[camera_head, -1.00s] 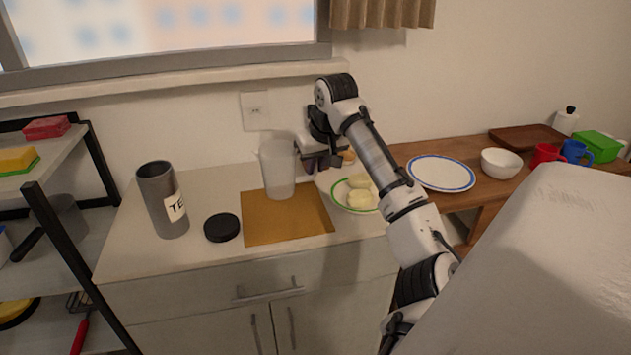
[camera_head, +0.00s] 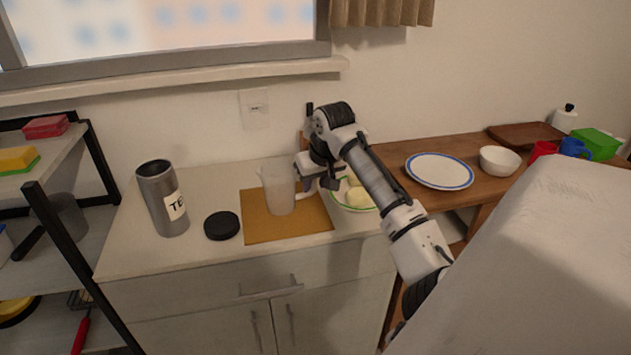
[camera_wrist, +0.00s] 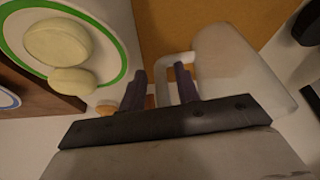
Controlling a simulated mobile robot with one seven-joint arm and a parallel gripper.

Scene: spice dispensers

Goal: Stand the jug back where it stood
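In the head view my gripper (camera_head: 309,185) is just right of the jug. The jug's base looks set on the mat.
A grey canister (camera_head: 160,190) and a black lid (camera_head: 221,226) are to the left. A green-rimmed plate (camera_head: 368,208) with pale round pieces is right behind my gripper. Farther right are a blue-rimmed plate (camera_head: 440,171) and a white bowl (camera_head: 499,160).

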